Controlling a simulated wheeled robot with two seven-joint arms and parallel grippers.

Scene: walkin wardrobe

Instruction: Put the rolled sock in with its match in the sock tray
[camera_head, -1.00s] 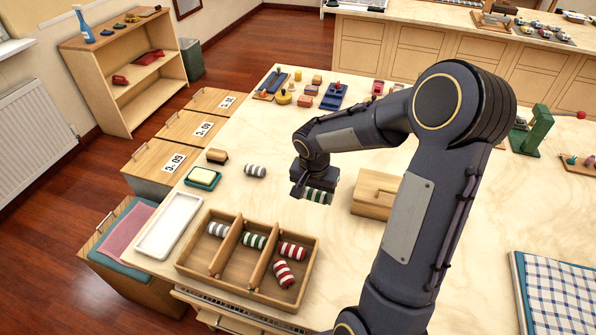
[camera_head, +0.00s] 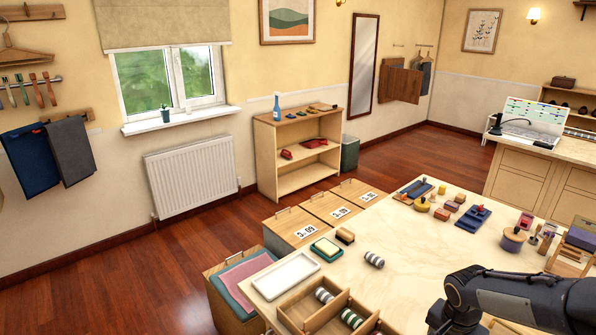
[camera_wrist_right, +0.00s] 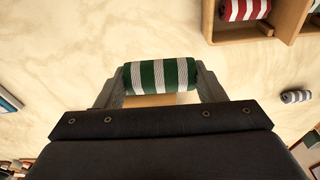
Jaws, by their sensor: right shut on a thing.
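My right gripper (camera_wrist_right: 160,82) is shut on a green-and-white striped rolled sock (camera_wrist_right: 162,76), which sits between its fingers above the pale table. In the head view my right arm (camera_head: 515,300) enters at the bottom right; its gripper and the held sock are not visible there. The wooden sock tray (camera_head: 297,294) is cut off by the bottom edge of the head view. Its compartments show a grey striped sock (camera_head: 324,295), a green striped sock (camera_head: 351,318) and a bit of red. In the wrist view a tray corner (camera_wrist_right: 238,37) holds a red-and-white sock (camera_wrist_right: 246,8). My left gripper is not in view.
A loose grey striped sock (camera_head: 374,259) lies on the table behind the tray. A white tray (camera_head: 286,275), a green dish (camera_head: 326,249) and a brown brush-like item (camera_head: 345,236) are near the left edge. Small items, including a blue one (camera_head: 474,218), stand farther back. Table between is clear.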

